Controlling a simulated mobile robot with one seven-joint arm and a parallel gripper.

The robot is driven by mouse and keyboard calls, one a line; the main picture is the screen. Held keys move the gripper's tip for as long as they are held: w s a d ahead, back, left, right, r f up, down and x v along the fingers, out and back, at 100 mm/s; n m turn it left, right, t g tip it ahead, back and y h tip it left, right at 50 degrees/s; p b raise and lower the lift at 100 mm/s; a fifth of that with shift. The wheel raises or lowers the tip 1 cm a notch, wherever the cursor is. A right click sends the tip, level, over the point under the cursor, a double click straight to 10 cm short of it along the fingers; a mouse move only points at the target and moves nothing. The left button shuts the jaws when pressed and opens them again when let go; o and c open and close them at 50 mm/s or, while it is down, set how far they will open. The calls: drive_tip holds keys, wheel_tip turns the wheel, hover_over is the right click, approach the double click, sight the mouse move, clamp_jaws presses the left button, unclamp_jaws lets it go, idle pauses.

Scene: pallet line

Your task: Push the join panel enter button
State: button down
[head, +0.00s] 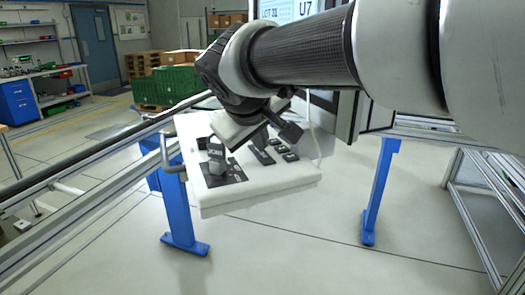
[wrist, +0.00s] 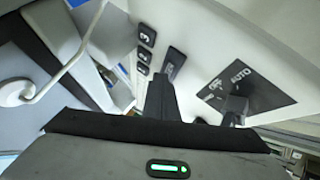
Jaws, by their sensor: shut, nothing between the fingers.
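The join panel (head: 262,191) is a white box with a sloped top, standing in front of me in the head view. It carries a column of small dark numbered keys (wrist: 146,36) and a longer dark key (wrist: 174,62) beside them, whose label I cannot read clearly; it may be the enter button. My gripper (head: 259,139) is shut and empty, with its fingers pointing down over this longer key. In the wrist view the fingertips (wrist: 160,82) hide the key's lower end. I cannot tell whether they touch it.
A dark selector plate marked AUTO and OFF (wrist: 262,93) with a protruding knob sits beside the keys. A white cable (wrist: 72,66) loops near the panel. Metal rails (head: 95,160) and blue legs (head: 180,215) stand around. Green crates (head: 170,84) are farther back.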

sight(263, 156)
drive_tip(key=shift+r+p, duration=0.35)
drive_tip(key=shift+r, duration=0.35)
drive_tip(key=shift+r+p, duration=1.8)
drive_tip(key=shift+r, duration=0.7)
drive_tip(key=shift+s+d+r, duration=0.1)
drive_tip(key=shift+s+d, duration=0.05)
drive_tip(key=shift+d, duration=0.1)
drive_tip(key=s+d+f+m+g+p, duration=0.1)
drive_tip(key=s+d+f+m+p, duration=0.1)
drive_tip(key=s+d, duration=0.5)
drive_tip(key=s+d+f+m+g+y+p, duration=0.1)
drive_tip(key=s+d+m+p, duration=0.4)
drive_tip(key=s, duration=0.9)
wheel_tip(263, 156, down, 2)
drive_tip(key=shift+s+d+g+p, duration=0.2)
drive_tip(key=shift+d+g+p, duration=0.6)
drive_tip(key=shift+d+p, duration=0.15)
